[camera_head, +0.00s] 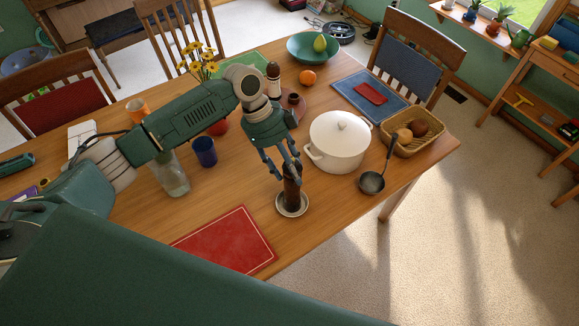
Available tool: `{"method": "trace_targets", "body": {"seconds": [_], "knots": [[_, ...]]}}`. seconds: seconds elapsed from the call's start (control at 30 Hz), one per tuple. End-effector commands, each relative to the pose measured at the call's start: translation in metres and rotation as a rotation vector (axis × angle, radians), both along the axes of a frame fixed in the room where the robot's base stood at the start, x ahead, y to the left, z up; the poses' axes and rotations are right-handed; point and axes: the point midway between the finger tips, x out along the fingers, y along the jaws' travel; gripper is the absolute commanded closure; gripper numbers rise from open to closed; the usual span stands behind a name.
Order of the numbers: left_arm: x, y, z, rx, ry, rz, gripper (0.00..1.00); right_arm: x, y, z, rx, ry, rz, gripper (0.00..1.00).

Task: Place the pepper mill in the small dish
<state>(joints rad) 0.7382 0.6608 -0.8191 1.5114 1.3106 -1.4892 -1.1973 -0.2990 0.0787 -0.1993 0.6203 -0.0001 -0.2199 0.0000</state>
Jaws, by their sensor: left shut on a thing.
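My left gripper (283,170) points down over the front right part of the table, with its fingers shut on the dark brown pepper mill (292,194). The mill is upright, and its upper part is hidden between the fingers. Its lower end shows over the small dish (291,211), a pale round dish near the table's front edge. The mill's base appears inside the dish's rim; I cannot tell whether it touches the bottom. My right gripper is not in view.
A white lidded pot (338,142) stands just right of the gripper, with a ladle (372,182) beside it and a bread basket (412,138) behind. A red placemat (226,241) lies to the left. A blue cup (204,152) and glass jar (172,178) stand farther left.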

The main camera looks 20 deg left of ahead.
Motion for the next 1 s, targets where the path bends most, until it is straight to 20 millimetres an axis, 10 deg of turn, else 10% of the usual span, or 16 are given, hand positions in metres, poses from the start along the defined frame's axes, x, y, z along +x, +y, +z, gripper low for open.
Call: {"method": "trace_targets", "body": {"seconds": [0.13,0.53,1.0], "knots": [[0.000,0.000,-0.001,0.000,0.001,0.000,0.35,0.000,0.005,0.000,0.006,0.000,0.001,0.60],[0.001,0.003,0.005,0.001,-0.002,0.002,0.35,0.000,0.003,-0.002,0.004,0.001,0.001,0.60],[0.006,0.038,0.089,0.001,-0.002,0.000,0.35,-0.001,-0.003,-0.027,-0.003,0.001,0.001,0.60]]}}
